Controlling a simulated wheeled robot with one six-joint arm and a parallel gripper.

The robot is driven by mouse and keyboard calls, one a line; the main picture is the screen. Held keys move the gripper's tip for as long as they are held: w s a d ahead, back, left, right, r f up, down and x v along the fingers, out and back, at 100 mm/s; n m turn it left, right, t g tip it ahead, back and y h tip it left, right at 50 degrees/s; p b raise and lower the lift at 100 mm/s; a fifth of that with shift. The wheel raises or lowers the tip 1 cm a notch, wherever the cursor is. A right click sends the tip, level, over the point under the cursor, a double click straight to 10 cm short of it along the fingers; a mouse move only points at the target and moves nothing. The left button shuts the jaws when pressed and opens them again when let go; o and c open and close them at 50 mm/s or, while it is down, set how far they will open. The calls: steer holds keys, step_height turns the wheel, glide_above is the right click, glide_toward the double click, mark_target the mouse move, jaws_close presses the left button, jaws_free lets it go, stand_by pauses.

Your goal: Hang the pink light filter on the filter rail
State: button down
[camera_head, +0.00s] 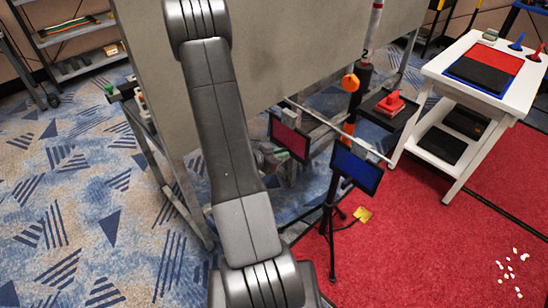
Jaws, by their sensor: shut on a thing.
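The filter rail (328,123) is a thin pale bar on a black stand, sloping down to the right. I see no clearly pink filter, and cannot tell whether the dark red panel is the one named.
A large grey panel (300,45) stands on a metal frame behind the rail. A black tray (383,112) with a red object adjoins the rail's stand. A white cart (438,70) stands on the right. Red carpet (430,245) is open in front, with pale scraps at lower right.

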mark_target(289, 148)
steer(key=shift+w+d, duration=1.05)
steer(key=shift+d, duration=0.3)
steer(key=shift+w+d, duration=1.05)
steer(key=shift+d, duration=0.3)
steer(key=shift+d+f+b, duration=0.1)
steer(key=shift+f+b, duration=0.4)
steer(key=shift+f, duration=0.2)
steer(key=c, duration=1.4)
jaws_free()
steer(key=shift+o, duration=0.2)
steer(key=v, duration=1.3)
steer(key=shift+s+a+p, duration=0.15)
steer(key=shift+a+p, duration=0.15)
steer(key=shift+p, duration=0.1)
steer(key=shift+r, duration=0.1)
